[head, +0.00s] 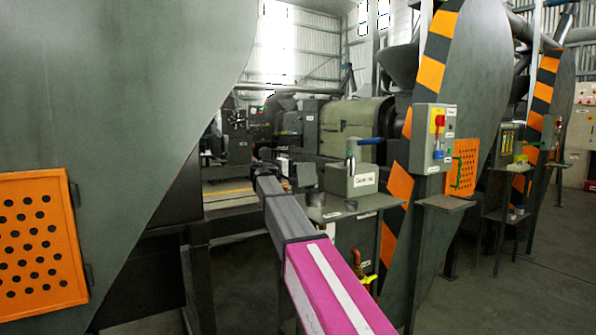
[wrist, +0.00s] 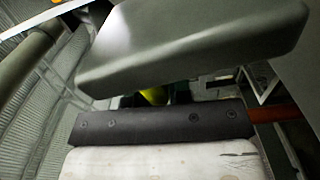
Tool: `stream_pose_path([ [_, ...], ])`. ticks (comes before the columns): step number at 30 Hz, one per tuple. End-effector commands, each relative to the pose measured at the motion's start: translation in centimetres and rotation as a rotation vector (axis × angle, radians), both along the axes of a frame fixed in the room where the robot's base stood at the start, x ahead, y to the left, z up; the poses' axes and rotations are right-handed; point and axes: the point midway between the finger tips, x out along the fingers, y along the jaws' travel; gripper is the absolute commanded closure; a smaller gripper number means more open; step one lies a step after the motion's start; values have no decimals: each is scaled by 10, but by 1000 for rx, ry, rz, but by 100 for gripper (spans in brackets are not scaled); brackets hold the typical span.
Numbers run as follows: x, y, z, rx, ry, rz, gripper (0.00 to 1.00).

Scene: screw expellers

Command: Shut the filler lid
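My arm reaches away from the lower right of the head view, and its far end (head: 262,168) is small and dark there. It lies in front of the machinery, left of a grey-green box (head: 350,182) on a small stand. The fingers cannot be made out in the head view. In the wrist view a smooth grey-green slab (wrist: 190,40) fills the upper part, tilted. Below it is a black bolted strip (wrist: 160,122) along a worn whitish surface (wrist: 165,162), with a dark gap between. I cannot tell for sure which part is the filler lid.
A blue-handled lever (head: 366,141) stands by the box. A large dark panel with an orange perforated plate (head: 38,238) blocks the left. A striped orange and black guard (head: 430,75) and a switch box (head: 433,137) are at the right. The floor (head: 520,270) is clear at lower right.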

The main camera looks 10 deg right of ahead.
Motion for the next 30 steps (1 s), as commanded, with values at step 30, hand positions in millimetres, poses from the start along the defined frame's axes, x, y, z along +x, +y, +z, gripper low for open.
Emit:
stream_pose_path([
  [30, -8, -2, 0, 9, 0, -5, 100],
])
